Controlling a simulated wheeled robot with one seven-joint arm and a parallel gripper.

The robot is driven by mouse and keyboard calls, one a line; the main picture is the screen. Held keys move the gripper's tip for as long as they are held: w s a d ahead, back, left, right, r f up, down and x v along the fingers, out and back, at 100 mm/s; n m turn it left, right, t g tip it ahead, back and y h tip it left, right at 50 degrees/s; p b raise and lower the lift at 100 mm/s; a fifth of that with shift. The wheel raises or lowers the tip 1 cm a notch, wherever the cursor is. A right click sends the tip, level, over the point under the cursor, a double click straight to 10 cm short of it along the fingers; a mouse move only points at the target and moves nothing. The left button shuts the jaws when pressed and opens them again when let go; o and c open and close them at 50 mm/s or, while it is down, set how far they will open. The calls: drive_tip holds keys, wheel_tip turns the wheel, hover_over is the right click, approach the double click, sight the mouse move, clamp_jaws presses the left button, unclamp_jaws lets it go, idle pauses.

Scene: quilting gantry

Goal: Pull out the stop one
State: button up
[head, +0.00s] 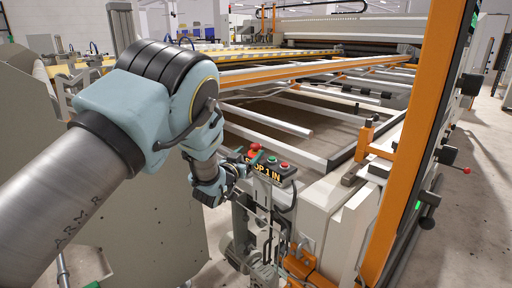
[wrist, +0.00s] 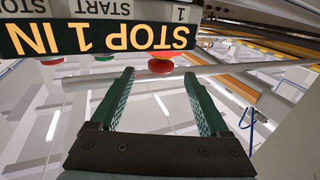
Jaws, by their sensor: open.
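The control box shows an amber sign reading "STOP 1 IN" (head: 268,170), which appears upside down in the wrist view (wrist: 95,38). A red stop button (head: 255,148) stands at the box's left end in the head view. In the wrist view a red button (wrist: 160,65) lies between the fingertips of my gripper (wrist: 160,76), partly hidden by the sign. My gripper is open, with its dark green fingers on either side of the button. I cannot tell whether they touch it. In the head view my gripper (head: 240,168) is beside the box, its fingertips hard to make out.
A green button (head: 272,159) and another red button (head: 284,164) sit further right on the box. The quilting frame with its orange rail (head: 300,72) is behind. An orange upright (head: 412,150) rises at right, and a grey cabinet (head: 140,225) stands at left.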

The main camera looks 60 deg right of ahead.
sight(254, 148)
drive_tip(key=shift+w+d, duration=0.15)
drive_tip(key=shift+d, duration=1.3)
drive_tip(key=shift+w+d, duration=0.1)
drive_tip(key=shift+d, duration=1.35)
drive_tip(key=shift+c, duration=0.4)
clamp_jaws()
drive_tip(key=shift+r, duration=0.1)
